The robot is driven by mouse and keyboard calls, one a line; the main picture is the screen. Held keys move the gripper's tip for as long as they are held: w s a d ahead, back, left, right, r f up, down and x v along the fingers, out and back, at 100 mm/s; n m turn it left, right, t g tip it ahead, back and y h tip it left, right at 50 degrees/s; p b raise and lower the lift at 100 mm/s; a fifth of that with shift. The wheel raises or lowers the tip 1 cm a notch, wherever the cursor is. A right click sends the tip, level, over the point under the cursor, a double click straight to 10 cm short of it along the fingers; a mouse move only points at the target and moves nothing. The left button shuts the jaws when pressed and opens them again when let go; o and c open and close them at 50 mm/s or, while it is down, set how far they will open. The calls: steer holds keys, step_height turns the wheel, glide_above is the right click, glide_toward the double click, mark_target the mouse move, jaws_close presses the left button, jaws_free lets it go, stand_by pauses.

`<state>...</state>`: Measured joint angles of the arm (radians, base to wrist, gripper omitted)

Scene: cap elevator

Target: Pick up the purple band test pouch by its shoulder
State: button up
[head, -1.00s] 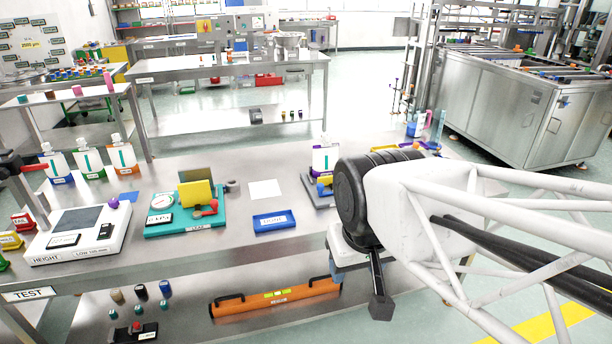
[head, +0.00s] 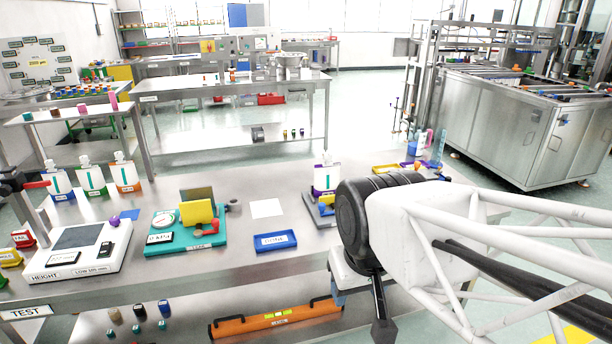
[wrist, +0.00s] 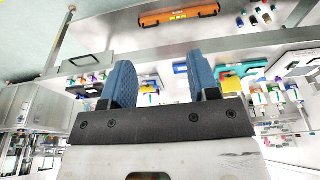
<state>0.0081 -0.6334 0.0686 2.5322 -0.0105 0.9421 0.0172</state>
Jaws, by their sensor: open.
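The purple band pouch (head: 326,176) is white with a spout on top and a purple band. The wrist view is upside down, with the table beyond the fingers, and the gripper is well away from the pouch. I cannot make out the pouch clearly there. The fingers are not clear in the head view.
Blue, green and orange band pouches (head: 92,180) stand at the table's left. A white height gauge (head: 80,250), a teal fixture (head: 185,243) and a blue tray (head: 275,242) lie across the front. A yellow tray (head: 386,168) is behind my arm. An orange level (head: 275,318) is below.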

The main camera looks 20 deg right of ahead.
steer(key=shift+c, duration=0.5)
steer(key=w+d+r+m+y, duration=0.1)
steer(key=w+d+r+m, duration=0.15)
steer(key=w, duration=1.05)
steer(key=w+d+r+m, duration=0.2)
steer(key=w+d+m, duration=0.15)
steer(key=w, duration=0.95)
steer(key=w+d+r+m+y, duration=0.1)
steer(key=w+d+r+m, duration=0.2)
steer(key=w, duration=1)
steer(key=w+d+f+m, duration=0.3)
steer(key=w+d+f, duration=0.3)
steer(key=w, duration=0.5)
steer(key=w+d+f+m+y, duration=0.1)
steer(key=w+d+f+m, duration=0.2)
steer(key=w, duration=0.7)
steer(key=w+d+f+m+y, duration=0.1)
steer(key=w+d+f+m, duration=0.3)
steer(key=w+d+f, duration=0.4)
steer(key=w, duration=0.3)
steer(key=shift+w+d+f, duration=0.3)
steer(key=shift+d, duration=0.05)
